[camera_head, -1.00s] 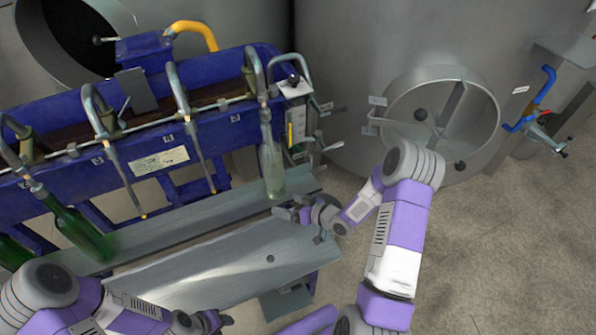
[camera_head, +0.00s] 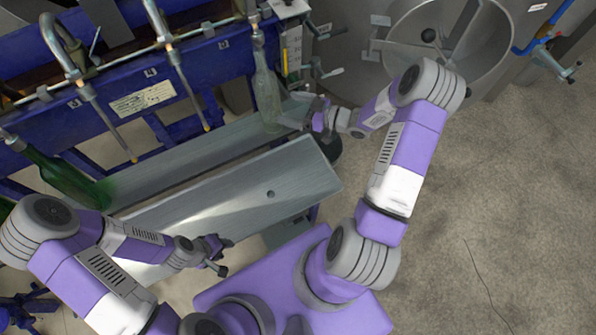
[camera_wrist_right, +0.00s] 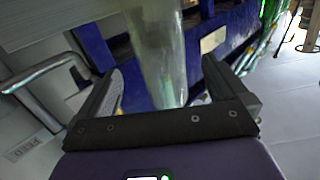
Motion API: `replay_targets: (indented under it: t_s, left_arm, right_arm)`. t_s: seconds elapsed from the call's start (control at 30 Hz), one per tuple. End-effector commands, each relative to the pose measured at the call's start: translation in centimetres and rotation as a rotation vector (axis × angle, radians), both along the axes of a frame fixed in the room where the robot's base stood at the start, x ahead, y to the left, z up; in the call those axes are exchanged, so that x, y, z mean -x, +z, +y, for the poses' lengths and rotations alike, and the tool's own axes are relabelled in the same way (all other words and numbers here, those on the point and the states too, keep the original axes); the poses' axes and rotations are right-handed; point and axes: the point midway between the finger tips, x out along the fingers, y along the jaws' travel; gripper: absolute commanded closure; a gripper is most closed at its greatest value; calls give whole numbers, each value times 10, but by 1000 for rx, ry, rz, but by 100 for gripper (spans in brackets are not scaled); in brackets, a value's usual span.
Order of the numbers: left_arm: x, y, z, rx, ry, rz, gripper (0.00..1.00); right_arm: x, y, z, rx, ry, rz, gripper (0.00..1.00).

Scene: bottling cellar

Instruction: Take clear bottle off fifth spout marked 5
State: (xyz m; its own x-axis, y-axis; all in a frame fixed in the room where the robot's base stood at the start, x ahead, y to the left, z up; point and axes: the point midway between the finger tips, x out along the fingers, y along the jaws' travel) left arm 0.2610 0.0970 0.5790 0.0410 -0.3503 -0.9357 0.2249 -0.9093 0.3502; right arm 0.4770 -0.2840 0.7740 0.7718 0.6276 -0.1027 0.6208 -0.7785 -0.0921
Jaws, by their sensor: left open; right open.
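The clear bottle (camera_head: 267,97) hangs upright under the rightmost visible spout (camera_head: 253,14), at the right end of the blue filler. Its base is near the metal ledge. My right gripper (camera_head: 291,112) is at the lower part of the bottle, coming from the right. In the right wrist view the bottle (camera_wrist_right: 158,50) stands between the two open fingers of my right gripper (camera_wrist_right: 163,88); I cannot tell whether either finger touches it. My left gripper (camera_head: 222,256) is open and empty, low in front of the sloping metal tray.
The sloping tray (camera_head: 225,205) lies in front of the ledge. A green bottle (camera_head: 68,182) hangs at a spout on the left. Empty spouts (camera_head: 183,75) hang between. A steel tank with a round hatch (camera_head: 445,45) stands right. The floor at right is clear.

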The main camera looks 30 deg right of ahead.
Motion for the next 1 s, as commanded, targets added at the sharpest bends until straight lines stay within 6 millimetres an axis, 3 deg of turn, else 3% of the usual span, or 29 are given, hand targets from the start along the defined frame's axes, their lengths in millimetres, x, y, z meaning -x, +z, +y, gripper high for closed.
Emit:
replay_targets:
  t_s: [0.53, 1.0]
  left_arm:
    - [0, -13, 0, 0, 0, 0, 57]
    - [0, -15, 0, 0, 0, 0, 57]
  right_arm:
    - [-34, -5, 29, 0, 2, -1, 0]
    - [-43, -6, 34, 1, 0, -1, 0]
